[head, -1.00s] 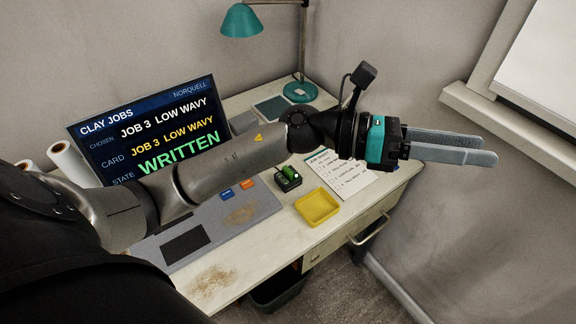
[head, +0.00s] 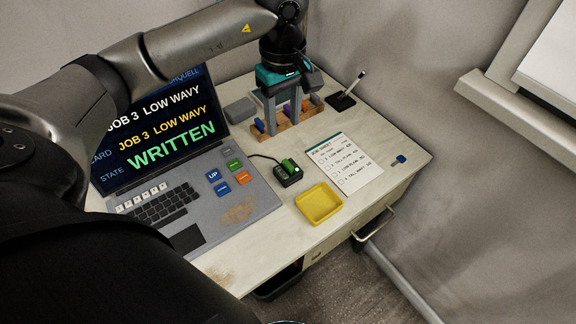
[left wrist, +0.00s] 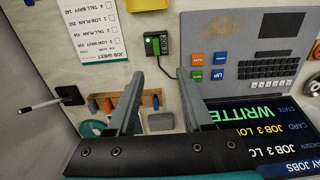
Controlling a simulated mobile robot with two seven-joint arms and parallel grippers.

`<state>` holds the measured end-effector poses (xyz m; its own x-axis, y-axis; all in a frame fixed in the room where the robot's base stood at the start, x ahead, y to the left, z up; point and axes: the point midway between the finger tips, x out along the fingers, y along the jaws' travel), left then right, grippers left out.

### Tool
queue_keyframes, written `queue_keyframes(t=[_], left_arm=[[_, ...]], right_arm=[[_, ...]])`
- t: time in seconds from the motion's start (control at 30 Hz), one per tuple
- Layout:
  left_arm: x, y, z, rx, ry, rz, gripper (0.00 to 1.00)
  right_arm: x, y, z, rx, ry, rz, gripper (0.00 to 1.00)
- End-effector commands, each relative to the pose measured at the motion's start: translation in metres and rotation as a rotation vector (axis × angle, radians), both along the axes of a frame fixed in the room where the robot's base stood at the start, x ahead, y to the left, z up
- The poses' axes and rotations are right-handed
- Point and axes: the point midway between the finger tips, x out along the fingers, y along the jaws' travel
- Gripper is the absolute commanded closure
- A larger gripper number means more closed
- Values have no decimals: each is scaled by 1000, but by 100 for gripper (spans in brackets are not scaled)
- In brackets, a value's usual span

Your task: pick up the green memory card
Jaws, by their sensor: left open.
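The green memory card (head: 288,166) stands upright in a small black card reader (head: 289,178) on the desk. It also shows in the left wrist view as a small green piece (left wrist: 150,45) on the dark reader (left wrist: 158,45), beyond my fingertips. My left gripper (head: 282,128) is open and points down, above and behind the reader, in front of or over the wooden rack (head: 300,128). Its two fingers (left wrist: 157,75) are apart with nothing held between them. My right gripper is not in view.
A laptop (head: 255,195) stands left of the reader; its screen reads WRITTEN. A yellow tray (head: 318,217) and a job sheet (head: 343,165) lie to the right. A pen stands in a black holder (head: 341,102). A small blue piece (head: 398,160) lies near the right edge.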

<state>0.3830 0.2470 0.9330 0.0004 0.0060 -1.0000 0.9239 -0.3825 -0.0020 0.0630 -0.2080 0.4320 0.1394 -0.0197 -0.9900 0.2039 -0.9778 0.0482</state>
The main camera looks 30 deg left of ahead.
Motion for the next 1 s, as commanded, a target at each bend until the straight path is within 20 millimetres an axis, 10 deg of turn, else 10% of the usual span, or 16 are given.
queue_keyframes(t=[0.3, 1.0], left_arm=[[0, -2, -67, -5, 3, 0, 49], [5, -7, -130, -6, 0, 0, 49]], right_arm=[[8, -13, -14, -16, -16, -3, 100], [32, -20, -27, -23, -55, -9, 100]])
